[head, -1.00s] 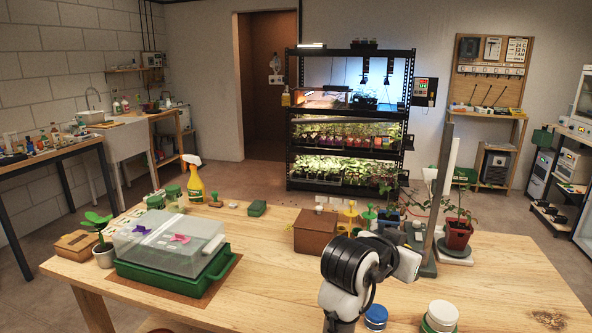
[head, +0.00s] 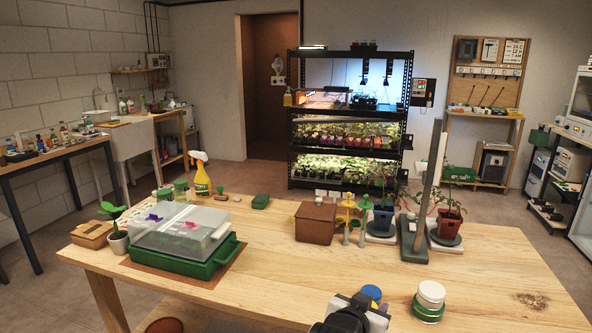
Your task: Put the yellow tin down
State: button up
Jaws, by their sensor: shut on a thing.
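My gripper (head: 352,314) is at the bottom edge of the head view, over the near part of the wooden table (head: 270,290). I see its white and black housing from behind; its fingertips are hidden. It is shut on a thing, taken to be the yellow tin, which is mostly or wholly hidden. A small yellow patch shows beside the housing, too little to identify surely. Whether the held thing touches the table cannot be told.
A blue-lidded tin (head: 372,292) stands just behind my gripper. A white-lidded tin with a green band (head: 430,296) stands to its right. A grey upright post (head: 425,205), potted plants and a brown box (head: 315,222) stand farther back.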

jog(key=a+f+n+y, duration=0.2)
jog(key=a+f, duration=0.3)
jog(key=f, duration=0.6)
jog(key=a+f+n+t+y, duration=0.1)
jog(key=a+f, duration=0.4)
jog(key=f, duration=0.7)
jog(key=a+f+n+t+y, duration=0.1)
jog(key=a+f+n+y, duration=0.2)
jog(key=f, duration=0.9)
jog(key=shift+s+a+n+y, duration=0.3)
jog(key=shift+a+y, duration=0.3)
jog(key=shift+a, duration=0.55)
